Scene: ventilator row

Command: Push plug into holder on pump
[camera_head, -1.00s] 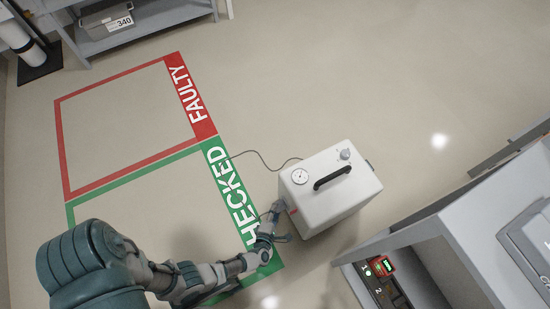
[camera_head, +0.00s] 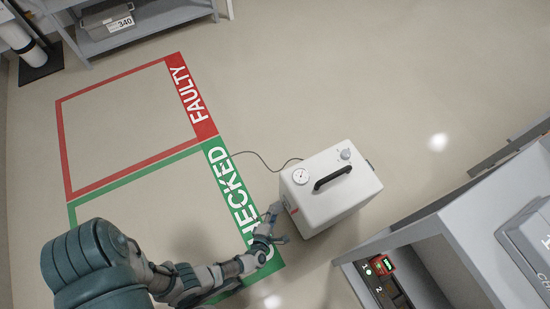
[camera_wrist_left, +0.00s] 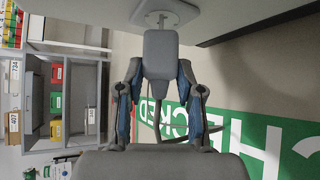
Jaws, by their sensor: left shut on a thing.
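The pump (camera_head: 335,207) is a white box with a black handle, a round gauge and a knob, standing on the floor right of the green frame. My left gripper (camera_head: 275,222) is at the pump's left side. In the left wrist view its two blue-padded fingers (camera_wrist_left: 156,90) are closed around a grey block, the plug (camera_wrist_left: 161,52). My right gripper is not in view.
A dark cord (camera_head: 262,158) lies on the floor behind the pump. The red "FAULTY" frame (camera_head: 190,100) and green "CHECKED" frame (camera_head: 230,195) are marked on the floor. A grey shelf unit (camera_head: 440,225) stands at the right. The floor beyond the pump is clear.

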